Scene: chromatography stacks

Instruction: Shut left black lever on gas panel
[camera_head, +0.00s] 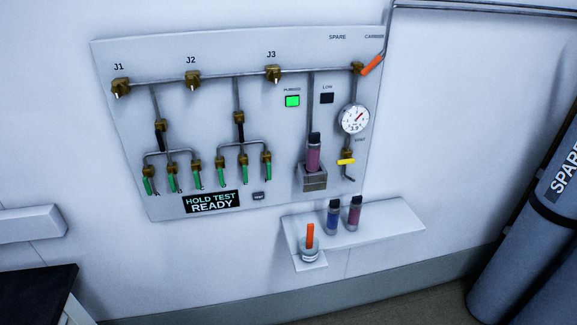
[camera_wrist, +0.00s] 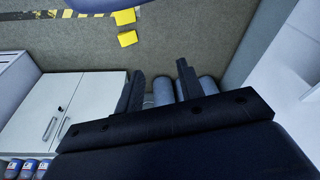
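The gas panel (camera_head: 220,90) is a pale board on the wall in the head view. The left black lever (camera_head: 160,136) sits on a brass valve on the pipe below J1 and J2, and stands roughly upright along the pipe. A second black lever (camera_head: 239,126) stands along the middle pipe, to its right. My gripper (camera_wrist: 161,78) shows only in the wrist view. Its two dark fingers are apart with nothing held between them. The panel is not in the wrist view, and my gripper is not in the head view.
Below the black levers hang several green levers (camera_head: 171,181). An orange lever (camera_head: 372,65) and a yellow lever (camera_head: 346,162) are at right. A shelf (camera_head: 385,222) with vials juts out below. Grey cylinders (camera_head: 522,215) stand right. The wrist view shows white cabinets (camera_wrist: 85,110) and floor.

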